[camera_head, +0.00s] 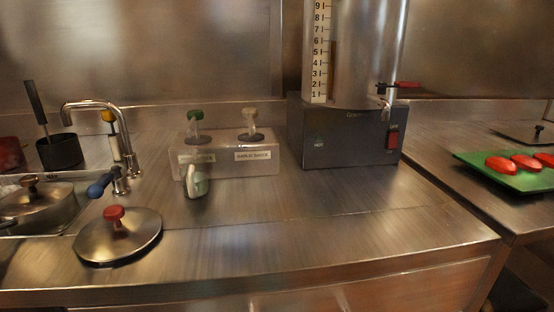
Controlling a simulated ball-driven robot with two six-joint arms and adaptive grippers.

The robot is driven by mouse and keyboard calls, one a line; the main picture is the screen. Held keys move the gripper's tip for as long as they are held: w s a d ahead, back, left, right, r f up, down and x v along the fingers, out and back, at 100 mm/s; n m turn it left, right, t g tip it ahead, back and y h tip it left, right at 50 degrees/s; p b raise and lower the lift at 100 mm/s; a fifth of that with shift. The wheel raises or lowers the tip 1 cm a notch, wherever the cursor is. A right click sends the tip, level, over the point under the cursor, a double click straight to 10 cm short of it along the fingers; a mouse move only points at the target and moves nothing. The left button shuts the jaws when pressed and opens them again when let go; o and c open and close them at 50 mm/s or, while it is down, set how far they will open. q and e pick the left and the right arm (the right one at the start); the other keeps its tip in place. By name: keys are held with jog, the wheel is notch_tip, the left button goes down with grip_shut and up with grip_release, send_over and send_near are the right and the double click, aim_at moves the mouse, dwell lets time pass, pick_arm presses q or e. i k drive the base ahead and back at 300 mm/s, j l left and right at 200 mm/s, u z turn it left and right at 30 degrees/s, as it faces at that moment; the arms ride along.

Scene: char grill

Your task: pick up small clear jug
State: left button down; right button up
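Neither of my grippers shows in the head view, and nothing is touching this item.
The clear sauce box (232,164) with two pumps stands behind it. A tall dispenser on a dark base (345,140) is to the right. A round lid with red knob (118,236) lies front left, near the tap (92,105). A green tray (505,174) holds red slices. The front middle counter is clear.

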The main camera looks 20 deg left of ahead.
aim_at(192, 163)
jog(key=l+u, duration=0.1)
jog(key=u, duration=0.25)
jog(key=l+u, duration=0.15)
jog(key=u, duration=0.2)
jog(key=l+u, duration=0.2)
jog(key=u, duration=0.2)
jog(key=i, duration=0.05)
